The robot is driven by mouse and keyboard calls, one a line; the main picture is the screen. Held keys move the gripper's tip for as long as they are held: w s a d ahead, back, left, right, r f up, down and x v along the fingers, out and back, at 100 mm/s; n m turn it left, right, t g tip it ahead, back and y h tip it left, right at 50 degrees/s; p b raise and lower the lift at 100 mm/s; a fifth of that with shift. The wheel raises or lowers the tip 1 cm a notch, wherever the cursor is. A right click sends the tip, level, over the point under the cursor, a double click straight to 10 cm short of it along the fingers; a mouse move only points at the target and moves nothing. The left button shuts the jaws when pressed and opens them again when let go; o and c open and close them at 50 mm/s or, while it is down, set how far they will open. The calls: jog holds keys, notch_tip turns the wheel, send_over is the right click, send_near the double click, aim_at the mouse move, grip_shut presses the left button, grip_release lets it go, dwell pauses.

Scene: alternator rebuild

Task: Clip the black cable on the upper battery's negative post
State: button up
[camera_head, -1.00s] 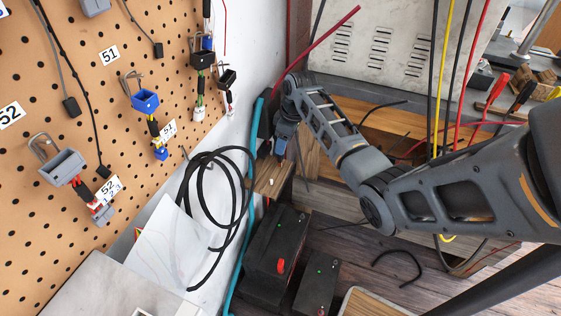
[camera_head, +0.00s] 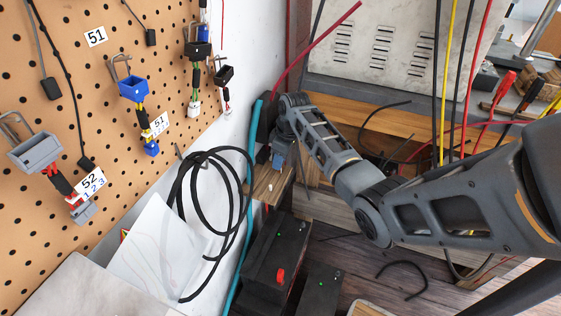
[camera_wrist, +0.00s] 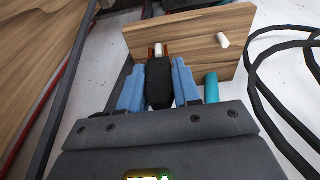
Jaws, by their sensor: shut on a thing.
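My gripper (camera_wrist: 158,82) has its blue fingers shut on a black clip (camera_wrist: 159,88), whose jaws point away from the wrist. The clip's orange-copper jaw tips sit on both sides of a white post (camera_wrist: 158,48) on a wood-grained block (camera_wrist: 188,38). I cannot tell whether they touch the post. A second white post (camera_wrist: 222,41) stands bare to the right. In the head view my gripper (camera_head: 278,155) is above the wood-grained block (camera_head: 268,184), beside the wall. The clip is mostly hidden there, and polarity marks are not readable.
Black boxes with red and green spots (camera_head: 270,262) stand below the block. A teal hose (camera_head: 243,215) and a coiled black cable (camera_head: 181,205) run beside the wall. A pegboard (camera_head: 60,140) hangs at left. Hanging wires (camera_head: 437,80) cross near my arm.

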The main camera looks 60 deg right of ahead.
jog(key=shift+c, duration=0.7)
notch_tip(320, 180, up, 4)
jog(key=p, duration=0.4)
jog(key=shift+r, duration=0.1)
